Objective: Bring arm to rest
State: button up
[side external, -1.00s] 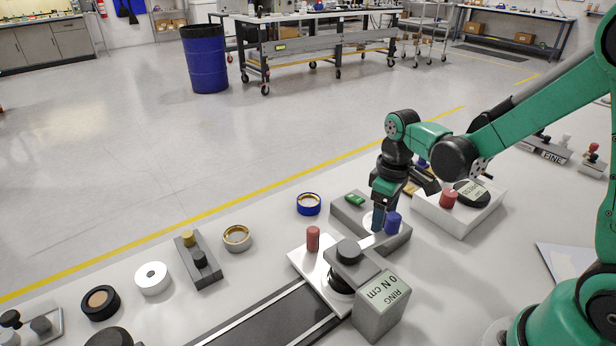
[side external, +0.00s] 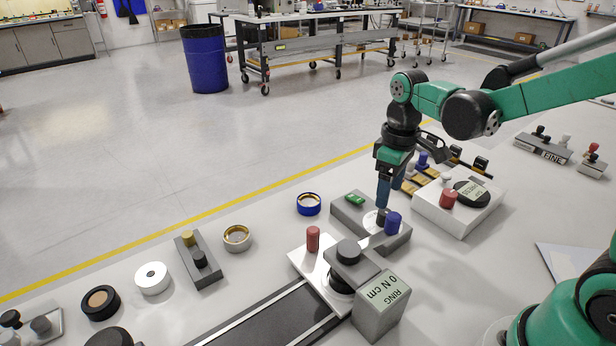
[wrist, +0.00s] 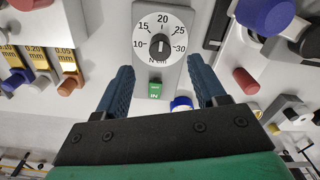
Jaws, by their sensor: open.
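My gripper (side external: 390,192) hangs pointing down above the grey dial block (side external: 350,212), with blue fingers apart and nothing between them. In the wrist view the open fingers of my gripper (wrist: 162,88) frame the block's lower end. There the dial (wrist: 162,44), marked from 10 to 30 N cm, has its pointer near 20.
The RING readout box (side external: 381,303) stands in front. A white box with a red knob (side external: 448,198) is to the right, with gold gauge strips (side external: 412,184) behind it. A blue ring (side external: 309,204) and a gold-rimmed ring (side external: 236,237) lie left. The air above the bench is clear.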

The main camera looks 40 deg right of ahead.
jog(key=s+a+r+m+t, duration=0.3)
jog(key=a+r+t, duration=0.1)
jog(key=t, duration=0.3)
jog(key=shift+s+a+r, duration=0.35)
jog(key=shift+s+r, duration=0.05)
jog(key=shift+c, duration=0.3)
dwell(0.9)
